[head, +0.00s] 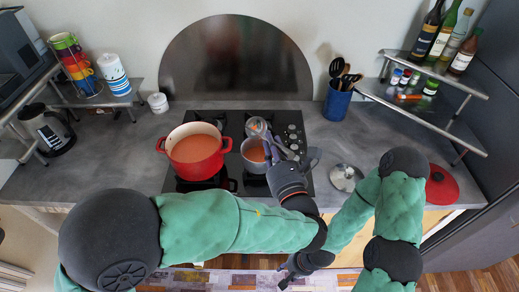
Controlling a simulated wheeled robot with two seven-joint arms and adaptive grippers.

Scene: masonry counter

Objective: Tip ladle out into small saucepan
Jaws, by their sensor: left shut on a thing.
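The small saucepan (247,164) stands on the black hob, with orange-red soup (256,154) in it. The ladle (256,126) has its grey bowl at the saucepan's far rim, seemingly above it; its exact tilt and contents are hard to tell. My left gripper (277,148) is shut on the ladle's handle, at the saucepan's right side, and hides part of the pan. The red pot (167,146) of orange-red soup stands just left of the saucepan. My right gripper (292,272) is low, in front of the counter, away from the pans; its fingers are too unclear to read.
A steel lid (346,178) and a red lid (441,186) lie on the counter at right. A kettle (48,130) and mug stack (75,65) are at left. The counter between is clear.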

